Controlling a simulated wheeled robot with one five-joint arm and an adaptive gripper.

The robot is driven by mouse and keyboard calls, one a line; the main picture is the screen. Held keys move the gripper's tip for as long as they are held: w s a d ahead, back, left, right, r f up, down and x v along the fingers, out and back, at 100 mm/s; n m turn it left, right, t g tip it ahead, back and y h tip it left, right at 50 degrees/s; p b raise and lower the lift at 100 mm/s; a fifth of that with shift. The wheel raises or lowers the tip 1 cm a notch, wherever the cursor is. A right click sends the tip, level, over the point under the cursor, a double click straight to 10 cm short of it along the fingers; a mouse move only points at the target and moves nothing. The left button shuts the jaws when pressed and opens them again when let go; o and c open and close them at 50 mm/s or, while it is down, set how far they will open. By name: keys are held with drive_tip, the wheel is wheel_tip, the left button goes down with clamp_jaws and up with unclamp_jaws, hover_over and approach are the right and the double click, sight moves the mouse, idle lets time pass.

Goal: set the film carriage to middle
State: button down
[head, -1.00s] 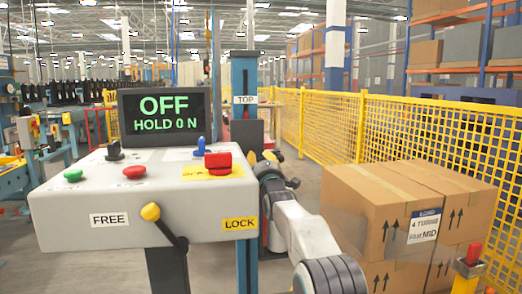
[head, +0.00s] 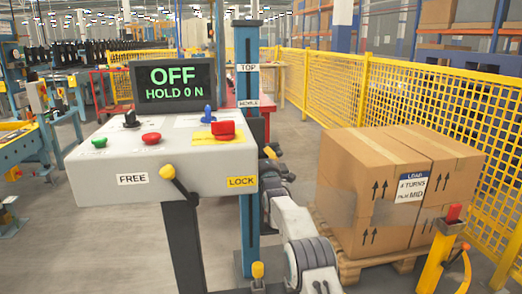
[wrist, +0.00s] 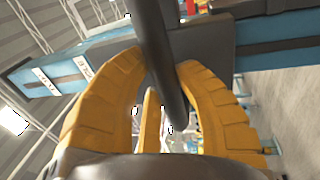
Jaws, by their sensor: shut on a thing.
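The film carriage (head: 258,130) is a dark block on the blue mast (head: 247,190), partly hidden behind the console. In the head view it sits just below the MIDDLE label (head: 248,103), with the TOP label (head: 247,68) higher up. My gripper (head: 270,152) is at the carriage, small and partly hidden in the head view. In the wrist view its yellow fingers (wrist: 155,95) are closed around a dark bar (wrist: 160,50) in front of the dark carriage block (wrist: 207,53). The console lever (head: 168,171) leans its yellow knob toward FREE. The screen (head: 173,85) reads OFF, HOLD 0 N.
The grey console (head: 160,180) carries green and red buttons and a red switch. Taped cartons (head: 365,180) stand on a pallet at right, near my arm. A yellow post (head: 440,255) stands in front of them. Yellow mesh fencing (head: 400,85) runs behind.

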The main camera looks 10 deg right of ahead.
drive_tip(key=shift+r, duration=0.1)
drive_tip(key=c, duration=0.8)
unclamp_jaws()
drive_tip(key=shift+c, duration=0.2)
drive_tip(key=shift+s, duration=0.25)
drive_tip(key=s+f, duration=0.2)
drive_tip(key=s, duration=0.9)
drive_tip(key=shift+s, duration=0.15)
drive_tip(key=shift+f, duration=0.1)
